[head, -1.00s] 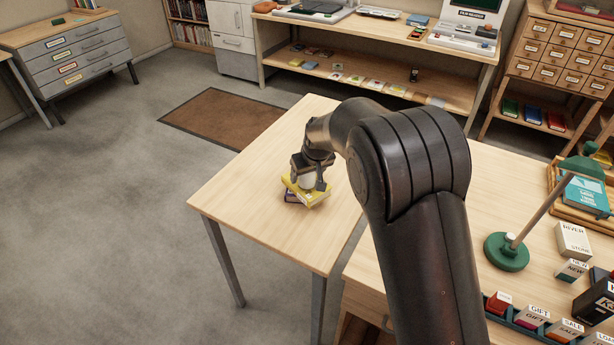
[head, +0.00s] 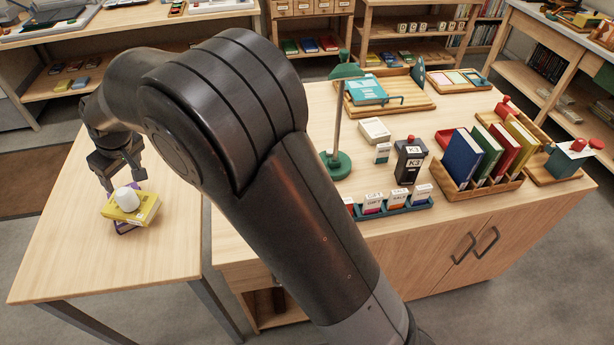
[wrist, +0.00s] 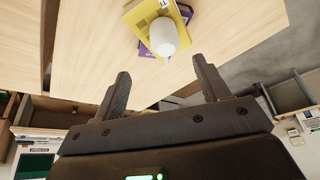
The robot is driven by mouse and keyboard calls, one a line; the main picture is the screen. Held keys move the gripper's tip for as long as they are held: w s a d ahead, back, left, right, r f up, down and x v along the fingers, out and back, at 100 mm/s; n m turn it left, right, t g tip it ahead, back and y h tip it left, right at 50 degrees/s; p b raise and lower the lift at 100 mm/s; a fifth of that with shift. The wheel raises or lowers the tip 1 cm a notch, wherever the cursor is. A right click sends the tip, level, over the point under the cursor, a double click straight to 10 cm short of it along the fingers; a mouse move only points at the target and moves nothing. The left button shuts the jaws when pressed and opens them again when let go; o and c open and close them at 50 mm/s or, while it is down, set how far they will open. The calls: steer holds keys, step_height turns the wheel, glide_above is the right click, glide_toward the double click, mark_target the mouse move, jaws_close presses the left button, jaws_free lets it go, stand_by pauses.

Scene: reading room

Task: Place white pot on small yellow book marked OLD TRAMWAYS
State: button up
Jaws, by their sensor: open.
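The white pot (head: 127,199) stands upright on the yellow book (head: 143,208), towards its left side. The yellow book lies on top of a purple book (head: 122,228) on the small wooden table. In the wrist view, the pot (wrist: 164,37) rests on the yellow book (wrist: 150,14), with the purple book (wrist: 187,12) underneath. My gripper (head: 124,188) is open and empty, just behind and above the pot. In the wrist view, my gripper's fingers (wrist: 163,82) are apart, with the pot beyond the fingertips. The yellow book's title is too small to read.
The small table (head: 60,262) is otherwise clear. A larger desk (head: 300,125) to the right bears a green lamp (head: 336,164), a teal tray of small boxes (head: 395,207) and a rack of books (head: 478,180). Shelves line the back.

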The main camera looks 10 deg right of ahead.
steer(key=s+d+r+m, duration=0.2)
steer(key=d+r, duration=0.2)
steer(key=d, duration=0.5)
steer(key=s+d+r+m+t+h, duration=0.1)
steer(key=d+r, duration=0.3)
steer(key=d, duration=0.5)
steer(key=s+d+r+m, duration=0.2)
steer(key=d+r, duration=0.2)
steer(key=d, duration=0.5)
steer(key=s+d+f+m+t+h, duration=0.1)
steer(key=s+d+m, duration=0.4)
steer(key=s+d, duration=1.3)
steer(key=shift+s+d+f+m+t+h, duration=0.15)
steer(key=shift+s+d+m+t+h, duration=0.2)
steer(key=shift+h, duration=0.55)
